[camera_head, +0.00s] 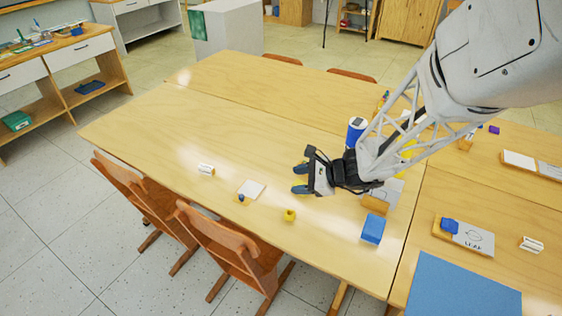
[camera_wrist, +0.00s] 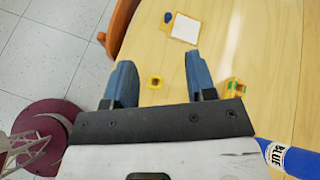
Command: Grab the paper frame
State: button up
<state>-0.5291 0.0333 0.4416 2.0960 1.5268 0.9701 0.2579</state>
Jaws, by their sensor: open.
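A small wooden frame holding a white paper (camera_head: 251,189) lies flat on the near table, with a small blue item on its near edge. It also shows at the top of the wrist view (camera_wrist: 184,29). Other paper pieces are in view, and I cannot tell for certain which is the paper frame. My gripper (camera_head: 299,178) is open and empty above the table, to the right of this paper and apart from it. In the wrist view, my gripper's fingers (camera_wrist: 160,62) are spread, with the paper ahead of them.
A yellow block (camera_head: 289,214) lies near the table's front edge. A blue box (camera_head: 373,229) and a blue bottle (camera_head: 356,131) stand near my arm. Chairs (camera_head: 235,247) line the front. The table's left half is mostly clear.

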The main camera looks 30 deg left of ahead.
aim_at(242, 196)
jog(key=a+f+m, duration=0.2)
jog(key=a+f, duration=0.2)
jog(key=f, duration=0.1)
jog(key=a+f+m+t+y, duration=0.1)
jog(key=a+f+m, duration=0.1)
jog(key=a+f, duration=0.3)
jog(key=a+f+m, duration=0.2)
jog(key=a+f, duration=0.2)
jog(key=f, duration=0.1)
jog(key=shift+s+a+m+t+y, duration=0.2)
jog(key=shift+a+m+t+y, duration=0.1)
jog(key=shift+y, duration=0.1)
jog(key=shift+x, duration=1.3)
jog(key=shift+x, duration=2.6)
jog(key=shift+c, duration=0.5)
grip_shut()
